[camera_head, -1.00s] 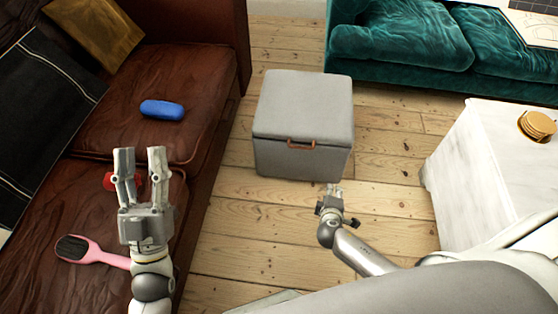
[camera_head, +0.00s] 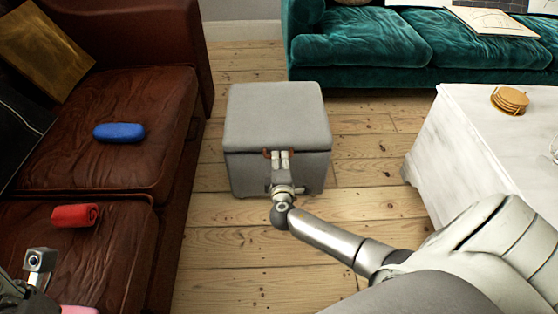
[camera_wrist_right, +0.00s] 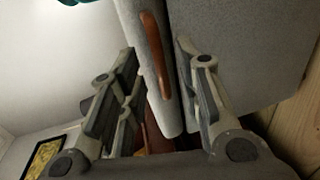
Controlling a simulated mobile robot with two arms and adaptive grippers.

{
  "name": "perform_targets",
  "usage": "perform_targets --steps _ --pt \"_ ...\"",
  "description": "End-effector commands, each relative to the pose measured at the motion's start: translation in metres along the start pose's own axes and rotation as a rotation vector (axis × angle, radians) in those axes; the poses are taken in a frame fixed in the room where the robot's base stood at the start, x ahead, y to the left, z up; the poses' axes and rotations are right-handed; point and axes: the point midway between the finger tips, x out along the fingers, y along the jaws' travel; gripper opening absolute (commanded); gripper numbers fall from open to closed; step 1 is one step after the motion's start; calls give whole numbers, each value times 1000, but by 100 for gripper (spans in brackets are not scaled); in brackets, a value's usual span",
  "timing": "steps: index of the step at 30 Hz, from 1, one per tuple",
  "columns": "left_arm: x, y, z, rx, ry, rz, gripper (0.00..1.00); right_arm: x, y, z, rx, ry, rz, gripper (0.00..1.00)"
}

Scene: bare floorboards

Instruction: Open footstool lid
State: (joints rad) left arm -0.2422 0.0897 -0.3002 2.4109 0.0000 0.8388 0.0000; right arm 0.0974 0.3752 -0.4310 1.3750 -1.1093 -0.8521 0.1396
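The grey footstool (camera_head: 240,172) stands on the floorboards in the head view. Its padded lid (camera_head: 275,112) looks closed. The brown handle (camera_head: 266,154) on the lid's front is mostly hidden by my right gripper (camera_head: 280,154), which is right in front of it. In the right wrist view, the handle (camera_wrist_right: 155,55) and the lid's edge lie between the two spread fingers of the right gripper (camera_wrist_right: 162,80). I cannot tell whether the fingers touch them. My left gripper (camera_head: 37,262) is only partly in view at the lower left.
A brown leather sofa (camera_head: 135,190) with a blue case (camera_head: 119,132) and a red roll (camera_head: 75,215) is on the left. A teal sofa (camera_head: 370,45) is behind. A white marble-topped table (camera_head: 460,150) with coasters (camera_head: 510,99) is on the right. Floor beside the footstool is clear.

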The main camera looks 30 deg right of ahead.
Motion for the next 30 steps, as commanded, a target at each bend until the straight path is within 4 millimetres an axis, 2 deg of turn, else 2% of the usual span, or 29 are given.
perform_targets --steps 1,6,17,18,25,30 --pt "-1 0 0 2 14 4 40 10 -2 0 -1 -1 3 32" --pt "4 0 1 5 36 14 40 29 -1 0 0 0 1 32" --pt "7 1 2 6 41 17 40 35 0 0 0 1 -1 32" --pt "7 1 2 6 41 17 40 35 0 0 0 1 -1 31" --pt "7 1 2 6 42 17 40 35 0 0 0 1 -1 1" --pt "7 1 2 5 42 17 40 35 0 0 0 1 -1 0"
